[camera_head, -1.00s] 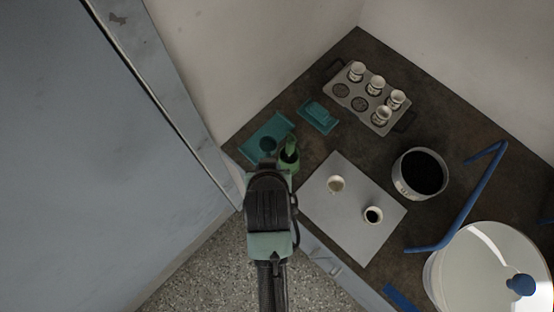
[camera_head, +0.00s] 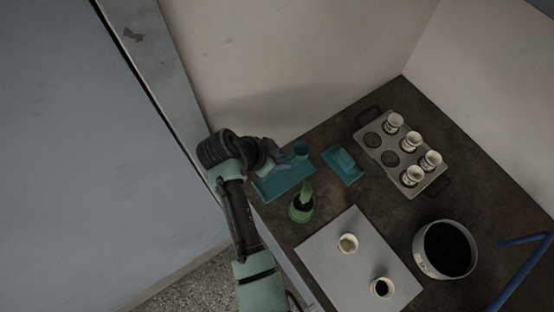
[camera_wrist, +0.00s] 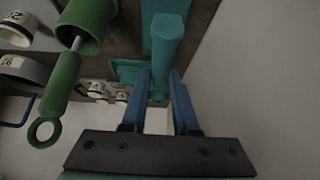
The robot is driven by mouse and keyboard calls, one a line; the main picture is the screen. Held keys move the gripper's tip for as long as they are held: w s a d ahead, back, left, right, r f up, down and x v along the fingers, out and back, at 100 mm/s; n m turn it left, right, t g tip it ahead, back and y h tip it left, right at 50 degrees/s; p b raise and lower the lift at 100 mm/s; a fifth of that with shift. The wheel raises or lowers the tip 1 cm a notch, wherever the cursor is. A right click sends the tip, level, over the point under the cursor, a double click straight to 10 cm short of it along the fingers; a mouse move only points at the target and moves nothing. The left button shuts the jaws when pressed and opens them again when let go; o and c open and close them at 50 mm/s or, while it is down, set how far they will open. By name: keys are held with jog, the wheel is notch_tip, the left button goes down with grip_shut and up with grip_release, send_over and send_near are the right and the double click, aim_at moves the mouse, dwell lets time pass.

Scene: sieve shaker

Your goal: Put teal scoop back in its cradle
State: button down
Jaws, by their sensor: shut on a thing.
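The teal scoop (camera_head: 301,149) is held at my gripper (camera_head: 281,160), with its round cup showing just to the right of the fingers, over the far side of a flat teal tray (camera_head: 285,185). In the wrist view my two blue fingers (camera_wrist: 162,78) are shut on the scoop's teal handle (camera_wrist: 166,42). I cannot tell how high the scoop is above the tray. A smaller teal holder with raised sides, seemingly the cradle (camera_head: 343,165), lies to the right of the tray on the dark bench. Its teal also shows behind the fingers (camera_wrist: 126,70).
A green cup (camera_head: 300,212) with a green-handled tool stands in front of the tray. A grey rack (camera_head: 405,160) with several white jars is at the right. A pale mat (camera_head: 345,275) holds two small cups, beside a round sieve (camera_head: 444,250). Walls stand behind the bench.

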jog(key=shift+f+b, duration=3.3)
jog(key=shift+f, duration=0.75)
jog(key=shift+f+b, duration=0.3)
jog(key=shift+f, duration=0.05)
jog(key=c, duration=0.6)
grip_release()
notch_tip(320, 180, up, 7)
jog(key=p, duration=0.6)
jog(key=shift+r, duration=0.1)
